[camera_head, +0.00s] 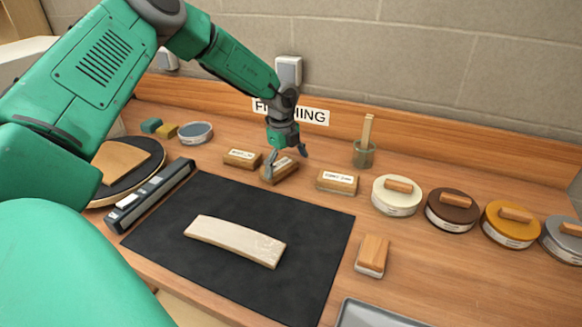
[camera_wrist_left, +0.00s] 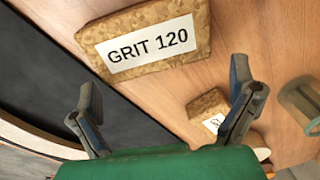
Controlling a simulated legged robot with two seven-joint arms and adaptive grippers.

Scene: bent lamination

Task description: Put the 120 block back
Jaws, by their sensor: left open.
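The 120 block is a cork block with a white label reading GRIT 120 in the left wrist view (camera_wrist_left: 150,42). It appears to be the middle block (camera_head: 283,171) of the row at the back of the table in the head view, set at an angle to its neighbours. My left gripper (camera_head: 286,163) is at this block, its fingers apart, partly covering it. In the wrist view the block lies beyond the open fingers (camera_wrist_left: 165,105); I cannot tell whether they touch it. My right gripper is not in view.
Similar labelled blocks stand left (camera_head: 241,159) and right (camera_head: 338,182) of it. A jar with a brush (camera_head: 364,153) is behind the right one. A pale curved piece (camera_head: 236,241) lies on the black mat (camera_head: 180,225). Round tins (camera_head: 396,195) line the right.

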